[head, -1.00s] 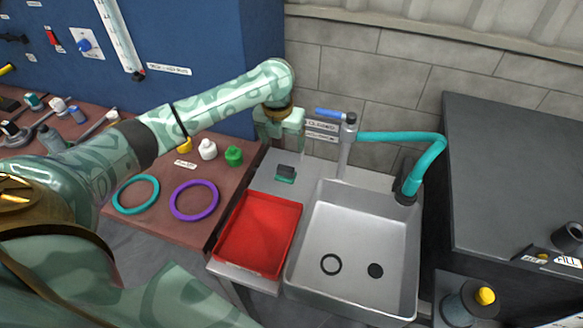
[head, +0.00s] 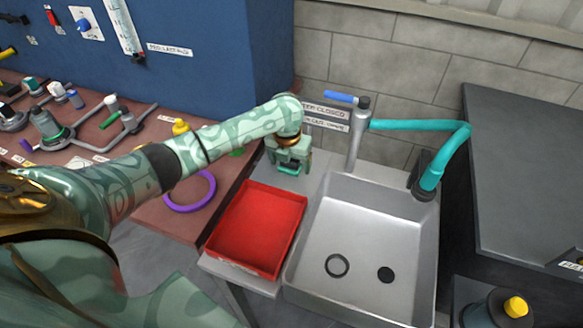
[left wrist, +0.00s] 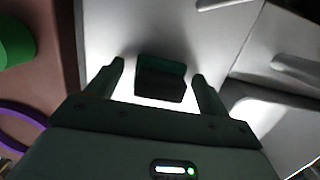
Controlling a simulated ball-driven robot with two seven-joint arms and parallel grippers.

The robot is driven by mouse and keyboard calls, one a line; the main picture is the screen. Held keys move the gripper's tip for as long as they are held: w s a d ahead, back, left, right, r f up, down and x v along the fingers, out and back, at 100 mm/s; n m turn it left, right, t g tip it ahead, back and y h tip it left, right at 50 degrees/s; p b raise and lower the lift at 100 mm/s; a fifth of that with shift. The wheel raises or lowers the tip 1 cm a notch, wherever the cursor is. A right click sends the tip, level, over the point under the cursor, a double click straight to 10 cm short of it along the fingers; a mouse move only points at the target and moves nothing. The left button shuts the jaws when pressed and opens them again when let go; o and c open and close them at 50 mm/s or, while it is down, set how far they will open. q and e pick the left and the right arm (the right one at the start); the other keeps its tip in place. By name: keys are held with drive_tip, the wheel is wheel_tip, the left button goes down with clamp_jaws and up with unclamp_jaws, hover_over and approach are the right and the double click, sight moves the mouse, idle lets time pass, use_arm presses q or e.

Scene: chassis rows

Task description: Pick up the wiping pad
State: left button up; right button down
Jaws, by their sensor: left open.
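The wiping pad is a small dark block with a green layer. It shows in the left wrist view (left wrist: 160,80) on the pale metal surface, between my two fingers in the picture, with a gap on each side. My left gripper (head: 289,168) is open and points down over the metal counter, behind the red tray and left of the sink. It also shows in the left wrist view (left wrist: 158,72). In the head view the gripper largely hides the pad. I cannot tell how far the fingertips are above the counter. My right gripper is not in view.
A red tray (head: 274,263) lies in front of the gripper. The sink (head: 375,215) with its teal tap hose (head: 448,158) is to the right. A purple ring (head: 213,190) and a green bottle (left wrist: 14,40) are on the brown bench to the left. A tiled wall stands behind.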

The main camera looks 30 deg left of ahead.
use_arm(q)
drive_tip(key=shift+r, duration=0.15)
drive_tip(key=shift+c, duration=0.9)
drive_tip(key=c, duration=0.9)
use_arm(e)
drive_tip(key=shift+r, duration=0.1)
